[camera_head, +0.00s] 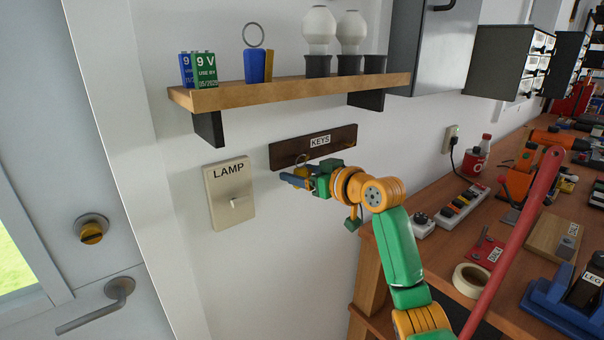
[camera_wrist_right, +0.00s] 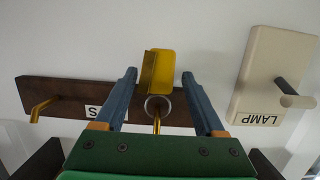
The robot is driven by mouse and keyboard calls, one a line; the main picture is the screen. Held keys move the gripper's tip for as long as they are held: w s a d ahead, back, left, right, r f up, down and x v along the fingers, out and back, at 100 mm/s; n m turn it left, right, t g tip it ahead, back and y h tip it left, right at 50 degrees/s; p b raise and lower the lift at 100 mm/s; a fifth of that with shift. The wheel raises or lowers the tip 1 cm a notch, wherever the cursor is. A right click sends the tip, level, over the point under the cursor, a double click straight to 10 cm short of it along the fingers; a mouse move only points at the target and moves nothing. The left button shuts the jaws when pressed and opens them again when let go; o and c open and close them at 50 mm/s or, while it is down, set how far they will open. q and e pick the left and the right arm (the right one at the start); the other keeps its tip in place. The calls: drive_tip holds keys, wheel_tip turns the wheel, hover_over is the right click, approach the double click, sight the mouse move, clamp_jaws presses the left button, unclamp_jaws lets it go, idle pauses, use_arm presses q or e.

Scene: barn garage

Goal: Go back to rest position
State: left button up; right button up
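My right gripper (camera_head: 300,180) is in front of the wall, just below the dark wooden KEYS board (camera_head: 285,153). In the right wrist view its two blue-grey fingers (camera_wrist_right: 159,76) are apart, one on each side of a yellow key tag (camera_wrist_right: 157,62). The tag's metal ring (camera_wrist_right: 158,106) is at a brass hook on the KEYS board (camera_wrist_right: 65,92), and neither finger appears to touch the tag. In the head view the tag is mostly hidden by the gripper. My left gripper is not in view.
A LAMP switch (camera_head: 231,194) is on the wall left of the gripper. A wooden shelf (camera_head: 290,90) with bulbs and tags is above. A cluttered workbench (camera_head: 425,190) stands at the right. A door with a handle (camera_head: 98,304) is at the left.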

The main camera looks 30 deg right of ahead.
drive_tip(key=b+v, duration=0.3)
drive_tip(key=v, duration=0.4)
drive_tip(key=s+a+f+n+g, duration=0.1)
drive_tip(key=s+a+f+g, duration=0.2)
drive_tip(key=f, duration=1)
drive_tip(key=s+a+f+g, duration=0.1)
drive_tip(key=a+f+g, duration=0.3)
drive_tip(key=f, duration=0.8)
drive_tip(key=s+a+f+g, duration=0.3)
drive_tip(key=s+a+f, duration=0.3)
drive_tip(key=s, duration=0.4)
drive_tip(key=s+a+f+g, duration=0.2)
drive_tip(key=s+a+f, duration=0.1)
drive_tip(key=s+f, duration=0.65)
drive_tip(key=s+f+g, duration=0.1)
drive_tip(key=s+f, duration=0.3)
drive_tip(key=f, duration=1.2)
drive_tip(key=s+d+f+g+h, duration=0.1)
drive_tip(key=s+f, duration=0.8)
drive_tip(key=s, duration=0.3)
drive_tip(key=shift+d+f+n+g, duration=0.3)
drive_tip(key=shift+d+f, duration=0.05)
drive_tip(key=shift+d, duration=0.05)
